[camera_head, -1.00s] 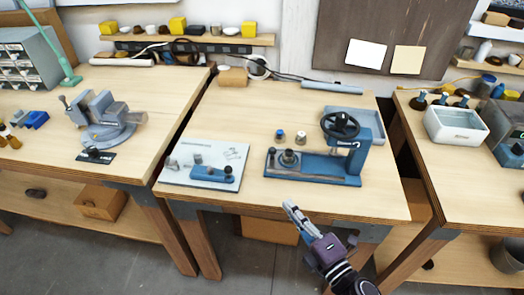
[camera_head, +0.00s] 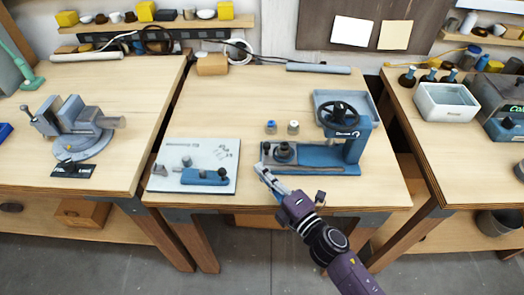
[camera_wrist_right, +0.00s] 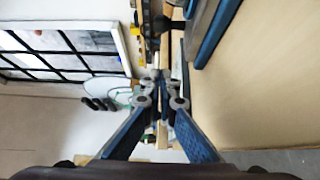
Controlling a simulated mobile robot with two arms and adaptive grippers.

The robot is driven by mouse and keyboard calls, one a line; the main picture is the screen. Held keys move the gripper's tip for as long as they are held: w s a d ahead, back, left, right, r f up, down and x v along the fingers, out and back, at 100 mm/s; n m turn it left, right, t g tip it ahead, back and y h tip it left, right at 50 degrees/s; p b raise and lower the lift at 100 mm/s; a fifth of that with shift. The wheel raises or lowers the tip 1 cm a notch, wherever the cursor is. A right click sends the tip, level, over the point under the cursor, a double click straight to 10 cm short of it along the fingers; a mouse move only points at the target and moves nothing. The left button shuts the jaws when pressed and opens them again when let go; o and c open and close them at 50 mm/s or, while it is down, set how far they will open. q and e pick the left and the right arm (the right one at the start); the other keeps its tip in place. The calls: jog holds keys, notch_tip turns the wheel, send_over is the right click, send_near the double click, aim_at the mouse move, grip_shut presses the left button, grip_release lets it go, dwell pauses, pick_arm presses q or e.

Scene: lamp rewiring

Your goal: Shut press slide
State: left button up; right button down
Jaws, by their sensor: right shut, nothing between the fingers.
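The blue press (camera_head: 345,140) stands on the middle table, with a black handwheel (camera_head: 338,116) on top. Its slide (camera_head: 284,153) with a dark round fixture sits at the left end of the press base (camera_head: 315,170), away from the column. My right gripper (camera_head: 264,171) is shut and empty, at the front left corner of the base; whether it touches is unclear. In the right wrist view the fingers (camera_wrist_right: 158,82) meet at the tips, and the blue press edge (camera_wrist_right: 216,32) shows at upper right. My left gripper is not in view.
A white board (camera_head: 212,160) with a blue fixture lies left of the press. Two small capped parts (camera_head: 282,127) stand behind the slide. A grey tray (camera_head: 350,99) is behind the press. A vise (camera_head: 75,125) is on the left table, a white bin (camera_head: 446,103) on the right.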

aim_at(264, 161)
jog(key=x, duration=0.6)
jog(key=shift+w+a+p, duration=0.1)
jog(key=shift+p, duration=0.3)
jog(key=d, duration=0.1)
jog(key=w+d+p, duration=0.1)
jog(key=shift+w+d, duration=0.1)
jog(key=shift+d, duration=0.25)
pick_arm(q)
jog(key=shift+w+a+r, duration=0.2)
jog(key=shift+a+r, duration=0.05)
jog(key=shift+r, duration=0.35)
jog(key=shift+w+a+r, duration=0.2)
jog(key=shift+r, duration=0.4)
pick_arm(e)
jog(key=shift+w+d, duration=0.15)
jog(key=shift+d, duration=0.3)
jog(key=shift+d+f, duration=0.1)
jog(key=shift+d, duration=0.2)
jog(key=d+b, duration=0.1)
jog(key=d, duration=1.1)
jog(key=shift+d, duration=0.65)
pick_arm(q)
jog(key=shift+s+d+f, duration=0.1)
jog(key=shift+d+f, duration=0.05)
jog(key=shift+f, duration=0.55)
pick_arm(e)
jog(key=shift+d, duration=0.15)
